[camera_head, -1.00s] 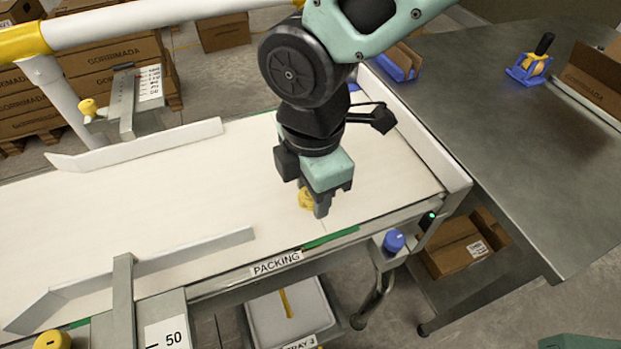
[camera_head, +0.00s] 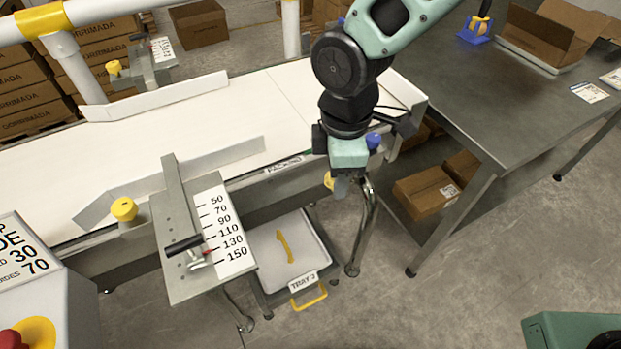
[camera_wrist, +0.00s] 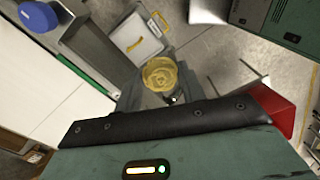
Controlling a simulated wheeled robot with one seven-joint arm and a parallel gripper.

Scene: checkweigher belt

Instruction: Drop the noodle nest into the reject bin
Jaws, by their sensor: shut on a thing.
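My gripper (camera_head: 341,190) is shut on the noodle nest (camera_head: 328,181), a small yellow coil, and holds it in the air beyond the belt's front edge. In the wrist view the nest (camera_wrist: 160,73) sits between the fingertips, with its coiled top showing. No container labelled as a reject bin can be read. A red surface (camera_wrist: 288,108) shows at the right of the wrist view, partly hidden behind my gripper's body; I cannot tell what it belongs to.
The white belt (camera_head: 225,120) lies behind. A metal table (camera_head: 480,95) stands at right, with cartons below. Floor (camera_head: 400,310) in front is clear.

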